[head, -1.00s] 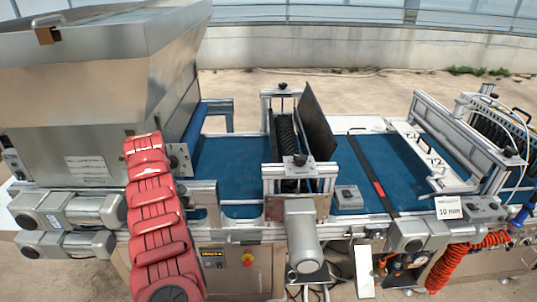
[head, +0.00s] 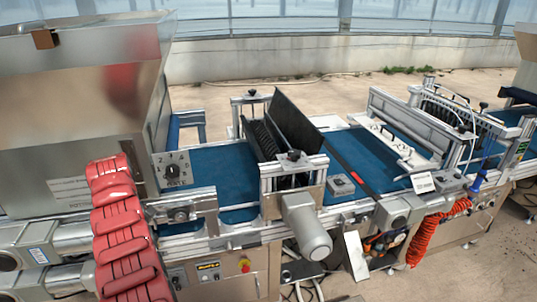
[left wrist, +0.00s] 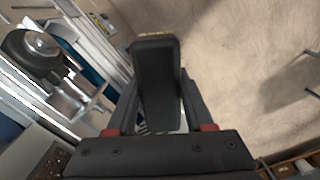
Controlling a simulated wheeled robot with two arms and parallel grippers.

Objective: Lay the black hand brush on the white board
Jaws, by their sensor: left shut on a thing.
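A black, blocky object, which looks like the black hand brush (left wrist: 156,62), fills the middle of the left wrist view. My left gripper (left wrist: 158,115) is shut on it, with a finger and a red pad on each side. The brush is held clear of the ground; its bristles cannot be made out. In the head view my red left arm rises at the left, but its gripper and the brush do not show. A small white panel (head: 356,255) stands tilted at the machine's front; I cannot tell whether it is the white board. My right gripper is in neither view.
A seeding line with a blue belt (head: 210,166) runs across the head view. A big metal hopper (head: 75,110) stands at the left, and a black upright plate (head: 297,120) rises mid-line. A grey motor (head: 306,226) and an orange coiled hose (head: 430,232) stick out in front.

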